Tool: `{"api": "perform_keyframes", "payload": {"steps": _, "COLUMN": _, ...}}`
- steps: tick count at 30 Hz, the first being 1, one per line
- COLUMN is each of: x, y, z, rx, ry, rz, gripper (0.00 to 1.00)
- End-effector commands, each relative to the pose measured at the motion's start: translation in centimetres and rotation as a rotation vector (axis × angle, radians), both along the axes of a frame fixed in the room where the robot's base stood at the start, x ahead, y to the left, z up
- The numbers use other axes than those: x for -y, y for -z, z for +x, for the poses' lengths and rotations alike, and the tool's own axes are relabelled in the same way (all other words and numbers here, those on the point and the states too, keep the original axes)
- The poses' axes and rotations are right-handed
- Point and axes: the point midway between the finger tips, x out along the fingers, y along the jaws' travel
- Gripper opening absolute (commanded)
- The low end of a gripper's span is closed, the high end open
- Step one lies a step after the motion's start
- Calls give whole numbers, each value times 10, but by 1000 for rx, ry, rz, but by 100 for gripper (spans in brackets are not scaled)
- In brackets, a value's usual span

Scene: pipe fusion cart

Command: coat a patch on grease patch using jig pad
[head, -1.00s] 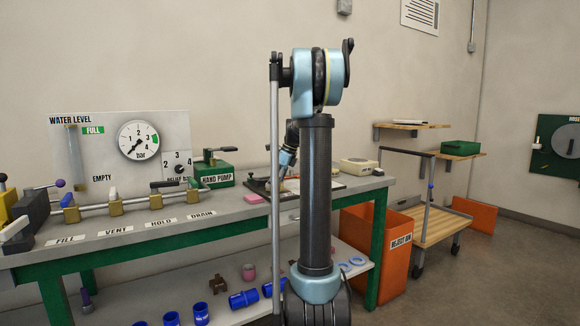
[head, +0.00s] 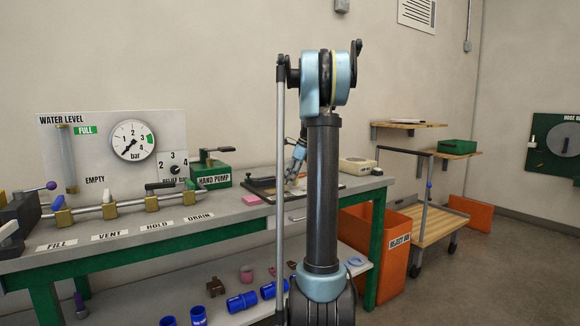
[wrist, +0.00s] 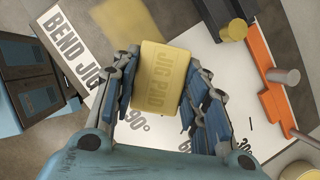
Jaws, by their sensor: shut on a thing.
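The jig pad (wrist: 161,80) is a yellow block with its name on top, held between the two fingers of my gripper (wrist: 165,92) in the wrist view. Whether the pad touches the surface I cannot tell. In the head view my gripper (head: 292,181) is low over the jig board (head: 351,186) on the bench, partly hidden by my arm; the pad is not clear there.
A dark box (wrist: 30,70) is at the left.

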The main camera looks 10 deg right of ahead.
Motion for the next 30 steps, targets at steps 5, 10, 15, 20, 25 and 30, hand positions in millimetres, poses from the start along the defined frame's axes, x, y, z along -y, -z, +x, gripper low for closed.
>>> {"api": "perform_keyframes", "payload": {"steps": 5, "x": -3, "y": -16, "z": 0, "rx": 0, "ry": -3, "rz": 0, "gripper": 19}}
{"api": "perform_keyframes", "payload": {"steps": 10, "x": -4, "y": -31, "z": 0, "rx": 0, "ry": -4, "rz": 0, "gripper": 19}}
{"api": "perform_keyframes", "payload": {"steps": 15, "x": -4, "y": -47, "z": 0, "rx": 0, "ry": -4, "rz": 0, "gripper": 18}}
{"api": "perform_keyframes", "payload": {"steps": 20, "x": -5, "y": -58, "z": 0, "rx": 0, "ry": -4, "rz": 0, "gripper": 18}}
{"api": "perform_keyframes", "payload": {"steps": 25, "x": -5, "y": -61, "z": 0, "rx": 0, "ry": -5, "rz": 0, "gripper": 18}}
{"api": "perform_keyframes", "payload": {"steps": 30, "x": -5, "y": -61, "z": 0, "rx": 0, "ry": -4, "rz": 0, "gripper": 18}}
